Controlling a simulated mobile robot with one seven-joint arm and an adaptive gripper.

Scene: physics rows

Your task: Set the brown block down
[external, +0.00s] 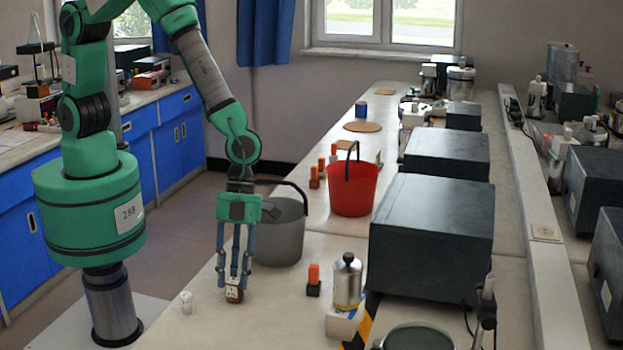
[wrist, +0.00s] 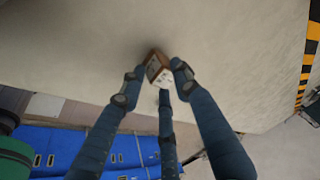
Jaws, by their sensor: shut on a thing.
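The brown block (external: 233,292) is small, with a pale front face. It is between the fingertips of my gripper (external: 234,282), low over the near left part of the bench top; I cannot tell whether it touches the surface. In the wrist view the brown block (wrist: 158,66) shows a brown side and a pale side with dark marks. My gripper's three blue fingers (wrist: 157,82) close around it there. My gripper is shut on the brown block.
A white die-like block (external: 186,302) stands left of my gripper. A grey bucket (external: 277,232) is close behind it, and a red bucket (external: 353,187) is farther back. An orange-topped dark block (external: 313,280) and a metal canister (external: 347,282) stand right. Bare bench lies between.

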